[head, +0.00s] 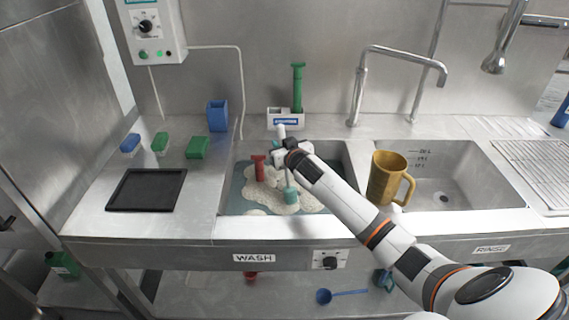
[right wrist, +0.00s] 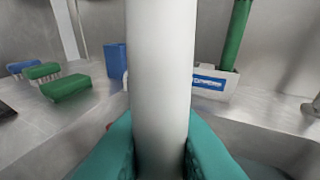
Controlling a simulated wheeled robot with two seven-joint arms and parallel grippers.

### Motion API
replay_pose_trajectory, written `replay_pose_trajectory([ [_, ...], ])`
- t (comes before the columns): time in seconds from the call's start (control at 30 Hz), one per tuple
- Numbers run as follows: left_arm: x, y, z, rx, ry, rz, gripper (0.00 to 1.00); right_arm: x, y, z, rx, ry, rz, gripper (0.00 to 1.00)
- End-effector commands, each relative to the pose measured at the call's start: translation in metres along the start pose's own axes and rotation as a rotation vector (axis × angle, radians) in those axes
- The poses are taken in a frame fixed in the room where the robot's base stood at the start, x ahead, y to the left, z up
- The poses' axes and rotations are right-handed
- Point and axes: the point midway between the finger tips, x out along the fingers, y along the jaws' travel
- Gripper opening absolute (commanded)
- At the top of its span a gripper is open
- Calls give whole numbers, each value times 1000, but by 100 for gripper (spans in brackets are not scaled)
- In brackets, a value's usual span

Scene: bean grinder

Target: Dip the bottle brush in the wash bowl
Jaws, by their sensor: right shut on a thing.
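The wash bowl (head: 228,195) is the left sink basin, above the WASH label, with bluish water and pale foam. My right gripper (head: 286,156) is over it, shut on the bottle brush. The brush's white handle (head: 281,131) stands up past the jaws, nearly upright. Its teal head (head: 291,195) is below, in front of the foam; I cannot tell how deep it sits. In the right wrist view the white handle (right wrist: 162,80) is between the teal fingers (right wrist: 160,150). My left gripper is not in view.
A red-handled tool (head: 258,168) stands in the bowl. Behind it is a white holder (head: 272,118) with a green brush (head: 298,85). A tan jug (head: 386,178) stands at the bowl's right. A faucet (head: 400,55) arches at the back right. A black tray (head: 146,190) lies left.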

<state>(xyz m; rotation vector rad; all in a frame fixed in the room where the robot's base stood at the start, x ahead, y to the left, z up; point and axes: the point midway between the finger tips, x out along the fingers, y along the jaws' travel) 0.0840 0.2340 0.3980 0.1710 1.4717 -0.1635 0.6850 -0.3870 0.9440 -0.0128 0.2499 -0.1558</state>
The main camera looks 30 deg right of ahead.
Motion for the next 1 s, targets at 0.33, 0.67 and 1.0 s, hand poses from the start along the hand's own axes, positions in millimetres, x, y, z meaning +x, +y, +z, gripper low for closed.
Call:
replay_pose_trajectory([
  [0.33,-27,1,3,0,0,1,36,-7,-1,28,1,-1,0,0],
  [0.67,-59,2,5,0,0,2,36,-15,-2,60,1,-1,0,0],
  [1.0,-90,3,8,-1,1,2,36,-23,-3,93,0,0,0,0],
])
